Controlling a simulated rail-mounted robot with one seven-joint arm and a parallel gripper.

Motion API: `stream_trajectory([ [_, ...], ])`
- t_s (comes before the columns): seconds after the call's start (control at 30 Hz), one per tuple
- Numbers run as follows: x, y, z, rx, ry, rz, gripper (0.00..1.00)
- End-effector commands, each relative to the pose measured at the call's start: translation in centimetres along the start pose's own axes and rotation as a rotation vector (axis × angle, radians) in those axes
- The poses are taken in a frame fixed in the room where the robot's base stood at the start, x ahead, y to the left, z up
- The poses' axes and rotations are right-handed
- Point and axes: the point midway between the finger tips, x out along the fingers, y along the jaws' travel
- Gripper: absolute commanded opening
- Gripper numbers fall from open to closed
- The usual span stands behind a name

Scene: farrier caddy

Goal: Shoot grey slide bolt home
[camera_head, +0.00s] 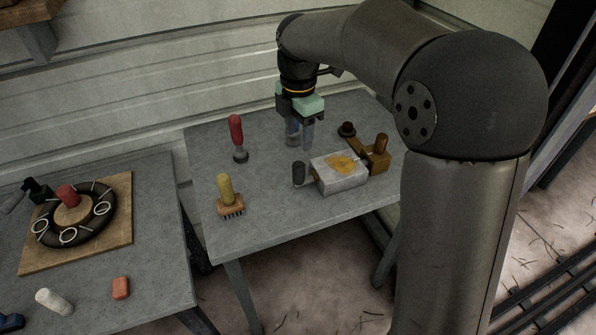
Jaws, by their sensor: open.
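A pale grey block (338,181) with an orange-yellow patch on top sits on the right grey table. A dark upright knob (298,174) stands close against its left end. This may be the grey slide bolt, but I cannot tell for sure, nor how far any bolt is slid. My gripper (300,142) points down above the table, behind and a little left of the block. Its two fingers are apart with nothing seen between them. It looks clear of the block and knob.
Behind the block are a brown wooden piece with a knob (378,154) and a small dark round item (347,129). A red-handled tool (236,138) and a yellow-handled brush (228,196) stand left. The left table holds a wooden board (112,235) with a black ring.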

Motion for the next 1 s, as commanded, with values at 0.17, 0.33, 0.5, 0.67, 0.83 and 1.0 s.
stream_trajectory([
  [0.17,4.2,-0.1,-0.1,0.0,0.001,-0.005,0.5],
  [0.33,7.8,-0.1,-0.1,0.0,0.001,-0.005,0.5],
  [0.5,10.8,-0.1,0.0,0.001,0.001,-0.003,0.5],
  [0.67,12.3,0.0,0.0,0.001,0.0,-0.002,0.5],
  [0.83,12.9,0.0,0.0,0.001,0.0,0.0,0.5],
  [1.0,12.9,0.0,0.0,0.001,0.0,0.0,0.5],
])
